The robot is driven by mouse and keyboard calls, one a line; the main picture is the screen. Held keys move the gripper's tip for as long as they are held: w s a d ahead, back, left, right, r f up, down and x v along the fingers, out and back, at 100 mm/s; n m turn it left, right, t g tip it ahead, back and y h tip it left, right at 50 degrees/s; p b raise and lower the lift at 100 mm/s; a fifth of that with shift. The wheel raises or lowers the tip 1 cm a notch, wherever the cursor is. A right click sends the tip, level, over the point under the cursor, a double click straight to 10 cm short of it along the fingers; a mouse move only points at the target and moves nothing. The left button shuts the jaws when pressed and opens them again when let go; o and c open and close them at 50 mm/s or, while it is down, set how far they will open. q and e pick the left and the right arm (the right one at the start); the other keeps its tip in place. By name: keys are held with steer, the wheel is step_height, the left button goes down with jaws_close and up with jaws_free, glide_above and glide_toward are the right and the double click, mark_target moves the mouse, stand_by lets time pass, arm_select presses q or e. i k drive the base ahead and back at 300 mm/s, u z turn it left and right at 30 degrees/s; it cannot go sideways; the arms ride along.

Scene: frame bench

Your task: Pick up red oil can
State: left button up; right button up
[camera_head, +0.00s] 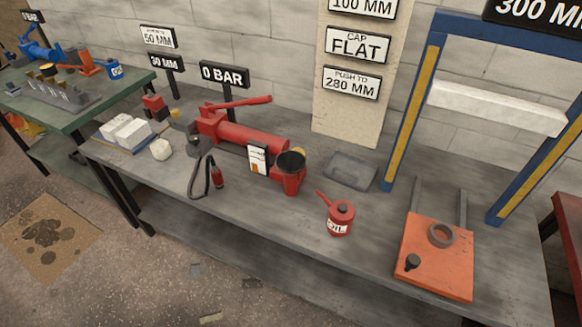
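The red oil can (340,219) stands upright on the grey bench near its front edge. It has a white label reading OIL, a small knob on its lid and a red spout pointing up to the left. Nothing touches it. Neither of my grippers shows in the head view.
A red hand pump (238,135) with a funnel-topped cylinder (290,173) stands left of the can. A grey slab (350,169) lies behind. The bench (270,222) is clear around the can.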

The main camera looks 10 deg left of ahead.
mark_target(341, 216)
steer(key=k, duration=1)
steer(key=u, duration=1.1)
steer(key=i, duration=2.1)
steer(key=z, duration=2.1)
